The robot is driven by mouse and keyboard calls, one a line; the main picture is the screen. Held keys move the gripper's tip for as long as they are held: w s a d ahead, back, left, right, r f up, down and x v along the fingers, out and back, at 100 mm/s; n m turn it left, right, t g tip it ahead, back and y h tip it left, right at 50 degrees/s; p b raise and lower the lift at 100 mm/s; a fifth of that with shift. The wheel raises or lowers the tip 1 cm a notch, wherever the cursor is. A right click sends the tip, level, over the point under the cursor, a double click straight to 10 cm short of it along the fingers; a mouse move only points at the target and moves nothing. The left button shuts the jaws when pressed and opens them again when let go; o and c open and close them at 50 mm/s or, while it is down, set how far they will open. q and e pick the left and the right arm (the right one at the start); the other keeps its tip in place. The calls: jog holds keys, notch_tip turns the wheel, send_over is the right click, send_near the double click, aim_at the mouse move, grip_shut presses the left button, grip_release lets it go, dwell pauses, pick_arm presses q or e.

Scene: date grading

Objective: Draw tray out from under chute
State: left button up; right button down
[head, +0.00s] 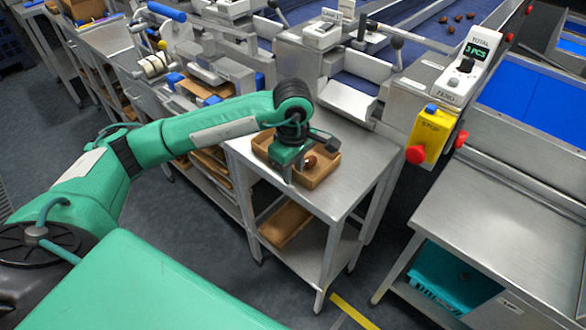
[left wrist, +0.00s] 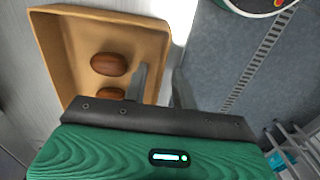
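The tray (head: 322,176), a shallow tan box, lies on a small steel table, just in front of the chute (head: 347,101). My left gripper (head: 291,176) is at the tray's near left wall, pointing down. In the left wrist view, the tray (left wrist: 60,50) holds two brown dates (left wrist: 110,64). The gripper's fingers (left wrist: 161,86) stand apart on either side of the tray wall, one inside and one outside, with a gap showing. The arm hides part of the tray in the head view. My right gripper is not in view.
The steel table (head: 337,204) has bare top in front of the tray and a brown tray (head: 287,222) on its lower shelf. A yellow stop box (head: 431,135) with red buttons is to the right. A steel bench (head: 500,215) stands at the right, across a floor gap.

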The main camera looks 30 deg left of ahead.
pick_arm(q)
jog(key=shift+r, duration=0.1)
